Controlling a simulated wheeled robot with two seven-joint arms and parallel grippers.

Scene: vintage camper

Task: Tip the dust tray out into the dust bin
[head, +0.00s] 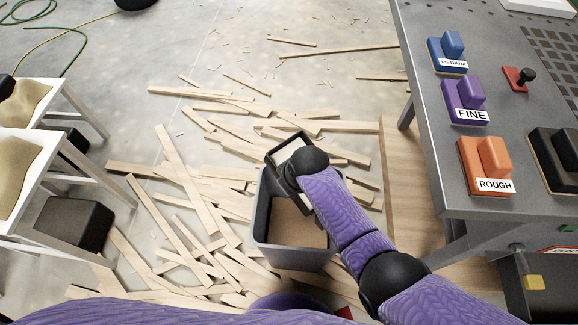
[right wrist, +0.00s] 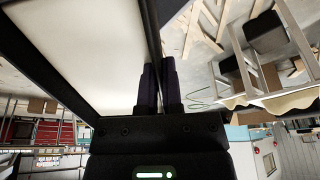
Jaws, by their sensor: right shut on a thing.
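The dust tray (head: 272,153) is a shallow dark-rimmed tray with a pale inside, at the centre of the head view. It is steeply tilted at the far edge of the dust bin (head: 287,259), an open grey bin with a tan-brown surface inside. My right gripper (right wrist: 160,88) is shut on the edge of the dust tray (right wrist: 95,50), whose pale inside fills the upper left of the right wrist view. My right wrist hides part of the tray and bin in the head view, so I cannot tell whether they touch. My left gripper is out of view.
Wooden strips (head: 183,185) lie scattered on the floor around the bin. A grey workbench (head: 520,185) stands at right, holding blue (head: 447,54), purple (head: 463,100) and orange (head: 484,165) labelled blocks. White-framed stools (head: 30,160) stand at left. The upper floor is mostly clear.

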